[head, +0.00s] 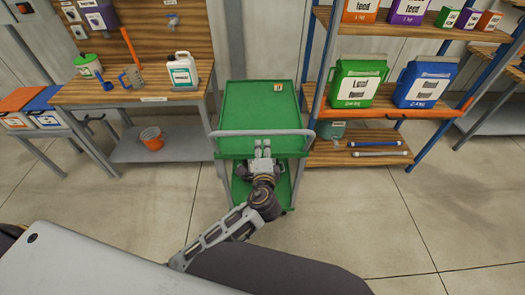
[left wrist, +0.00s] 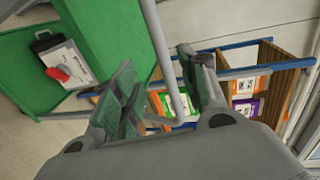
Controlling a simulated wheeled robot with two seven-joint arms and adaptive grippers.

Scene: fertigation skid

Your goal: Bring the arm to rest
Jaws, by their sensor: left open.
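My left arm reaches forward from the bottom of the head view. Its left gripper (head: 262,148) is at the near side of a green cart (head: 258,108), by the cart's grey handle bar (head: 225,133). In the left wrist view the gripper (left wrist: 158,68) is open, with nothing held between its fingers. The grey bar (left wrist: 160,40) runs through the gap between the fingers in that view; I cannot tell whether they touch it. My right gripper is not in view.
A workbench (head: 130,92) with a white jug (head: 183,70) stands left. A shelf rack (head: 350,157) with green (head: 357,82) and blue (head: 424,80) feed bags stands right. The left wrist view shows a clipboard (left wrist: 75,62) on a green surface. Floor is clear at front right.

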